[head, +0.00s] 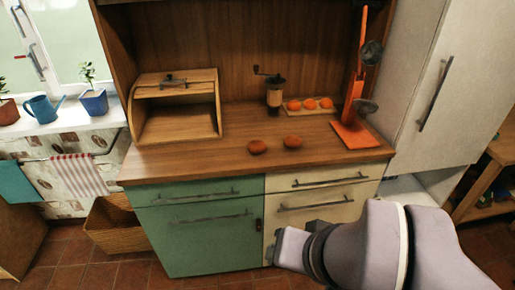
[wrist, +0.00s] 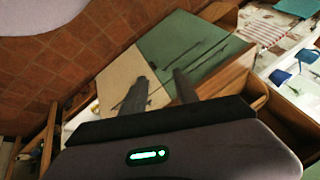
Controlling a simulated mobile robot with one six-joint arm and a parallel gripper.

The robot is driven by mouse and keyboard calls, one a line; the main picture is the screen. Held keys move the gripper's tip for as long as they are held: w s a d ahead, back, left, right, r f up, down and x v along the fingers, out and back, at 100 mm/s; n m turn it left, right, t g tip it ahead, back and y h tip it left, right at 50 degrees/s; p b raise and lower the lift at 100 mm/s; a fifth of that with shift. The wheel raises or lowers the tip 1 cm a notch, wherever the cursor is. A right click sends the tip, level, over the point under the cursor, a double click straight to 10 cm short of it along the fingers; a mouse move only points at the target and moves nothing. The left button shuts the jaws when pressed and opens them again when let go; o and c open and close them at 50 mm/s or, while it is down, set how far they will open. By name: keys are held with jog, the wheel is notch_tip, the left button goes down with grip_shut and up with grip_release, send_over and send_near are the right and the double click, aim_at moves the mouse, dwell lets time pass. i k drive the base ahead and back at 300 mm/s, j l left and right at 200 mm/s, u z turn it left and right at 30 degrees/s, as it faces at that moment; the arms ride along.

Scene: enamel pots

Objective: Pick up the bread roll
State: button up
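Two small round reddish-brown lumps that look like bread rolls lie on the wooden counter, a left one (head: 257,147) and a right one (head: 292,142), a little apart near its front edge. I cannot tell which one the task means. My gripper (wrist: 161,70) shows in the wrist view with its two fingers apart and nothing between them. It is in front of the cabinet, below the counter top and away from the rolls. In the head view my arm hides most of the gripper. No roll shows in the wrist view.
An open wooden bread box (head: 180,108) stands at the counter's left. Behind the rolls are a coffee grinder (head: 274,92) and a board with orange round items (head: 309,104). A tall orange device (head: 355,134) stands at right. The counter (head: 215,160) is clear around the rolls.

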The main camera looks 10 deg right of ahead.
aim_at(255, 147)
jog(key=i+j, duration=0.4)
jog(key=i, duration=0.2)
jog(key=i+j+z, duration=0.1)
jog(key=i+j, duration=0.3)
jog(key=i, duration=0.2)
